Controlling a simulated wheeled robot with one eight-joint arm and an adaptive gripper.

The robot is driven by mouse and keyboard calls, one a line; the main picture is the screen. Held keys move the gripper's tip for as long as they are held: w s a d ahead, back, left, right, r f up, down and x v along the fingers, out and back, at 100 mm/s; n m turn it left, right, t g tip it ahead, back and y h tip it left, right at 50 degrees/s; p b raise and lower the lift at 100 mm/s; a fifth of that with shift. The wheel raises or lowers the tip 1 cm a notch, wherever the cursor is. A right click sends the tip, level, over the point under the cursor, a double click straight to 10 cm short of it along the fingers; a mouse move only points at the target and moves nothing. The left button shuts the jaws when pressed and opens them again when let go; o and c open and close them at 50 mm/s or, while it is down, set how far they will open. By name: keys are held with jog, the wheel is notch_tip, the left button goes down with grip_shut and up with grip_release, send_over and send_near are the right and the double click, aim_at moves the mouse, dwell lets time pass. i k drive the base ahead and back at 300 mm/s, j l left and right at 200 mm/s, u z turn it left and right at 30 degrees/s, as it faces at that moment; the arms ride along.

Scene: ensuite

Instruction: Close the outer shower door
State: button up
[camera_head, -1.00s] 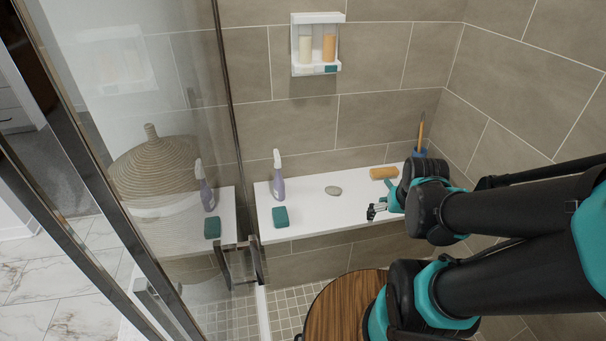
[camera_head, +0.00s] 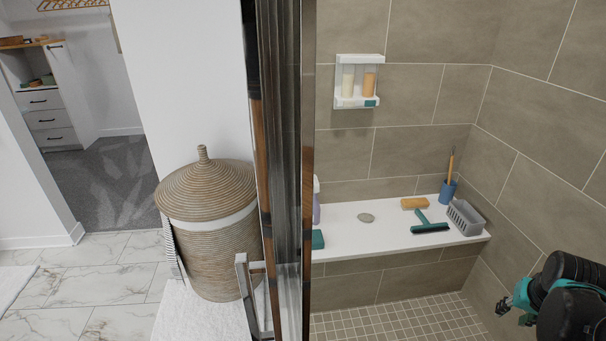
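The glass shower door panels (camera_head: 283,130) with dark metal frames are seen nearly edge-on, as a narrow upright band left of the picture's middle. I cannot tell which panel is the outer one. A metal handle (camera_head: 245,300) sticks out to the left from the lower part of this band. My gripper (camera_head: 512,304) is at the lower right, inside the shower, well away from the handle and touching neither panel nor handle. Its fingers are small and partly in front of my dark arm, so I cannot tell whether they are open or shut.
A wicker basket (camera_head: 215,240) stands outside, just left of the panels, by a white mat (camera_head: 195,315). The shower bench (camera_head: 345,240) holds a squeegee (camera_head: 430,227), grey basket (camera_head: 466,216) and bottle (camera_head: 316,200). The tiled shower floor (camera_head: 400,320) between panels and arm is clear.

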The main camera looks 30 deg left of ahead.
aim_at(250, 10)
jog(key=k+j+z, duration=0.1)
jog(key=k+z, duration=0.7)
jog(key=k+j+u, duration=0.15)
jog(key=k+u, duration=0.45)
jog(key=u, duration=0.25)
jog(key=k+j+u, duration=0.15)
jog(key=u, duration=0.2)
jog(key=k+j+u, duration=0.1)
jog(key=u, duration=0.3)
jog(key=k+j+u, duration=0.1)
jog(key=j+u, duration=0.25)
jog(key=u, duration=0.15)
jog(key=j+u, duration=0.45)
jog(key=k+l, duration=0.05)
